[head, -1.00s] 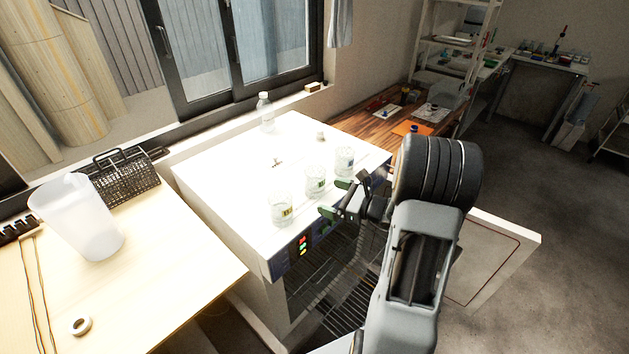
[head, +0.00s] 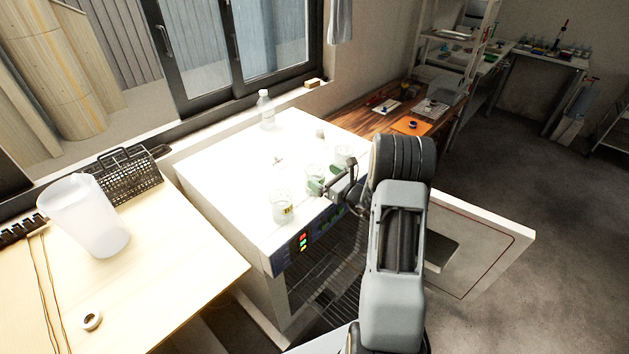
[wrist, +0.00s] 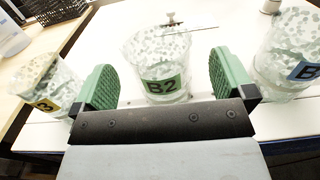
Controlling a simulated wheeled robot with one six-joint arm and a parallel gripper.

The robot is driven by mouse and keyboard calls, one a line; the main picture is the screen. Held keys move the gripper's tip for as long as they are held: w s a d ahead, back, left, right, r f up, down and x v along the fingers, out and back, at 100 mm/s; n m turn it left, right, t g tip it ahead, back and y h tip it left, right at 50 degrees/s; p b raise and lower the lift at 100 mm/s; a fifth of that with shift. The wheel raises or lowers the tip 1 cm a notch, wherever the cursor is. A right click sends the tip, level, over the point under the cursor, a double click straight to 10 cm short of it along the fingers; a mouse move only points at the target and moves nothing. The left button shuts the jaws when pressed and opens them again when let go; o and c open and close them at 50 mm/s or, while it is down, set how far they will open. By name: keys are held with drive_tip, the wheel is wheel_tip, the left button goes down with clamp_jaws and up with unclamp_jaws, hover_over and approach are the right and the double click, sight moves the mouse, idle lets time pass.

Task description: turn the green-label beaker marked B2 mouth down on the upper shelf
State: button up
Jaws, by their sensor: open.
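The green-label beaker B2 (wrist: 160,70) stands upright on the white oven top (head: 230,165), its label facing my wrist camera. It is also the middle beaker (head: 313,174) of a row of three in the head view. My gripper (wrist: 164,84) is open, with one green finger pad on each side of B2; whether the pads touch it I cannot tell. In the head view my gripper (head: 333,177) is at the oven's front edge, partly covering B2. The wire shelves (head: 335,265) show inside the open oven, largely hidden by my arm.
A yellow-label beaker (head: 282,208) stands left of B2, a blue-label beaker (head: 345,155) right, both close to the finger pads. The open oven door (head: 475,240) sticks out right. A clear bottle (head: 265,110) stands at the back. A plastic jug (head: 88,215) is on the left table.

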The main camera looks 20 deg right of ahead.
sight(308, 168)
drive_tip(key=shift+p+x, duration=0.7)
drive_tip(key=shift+x, duration=1.4)
drive_tip(key=shift+a, duration=0.1)
drive_tip(key=shift+c, duration=0.4)
drive_tip(key=c, duration=0.9)
drive_tip(key=shift+r, duration=0.15)
drive_tip(key=shift+c, duration=0.2)
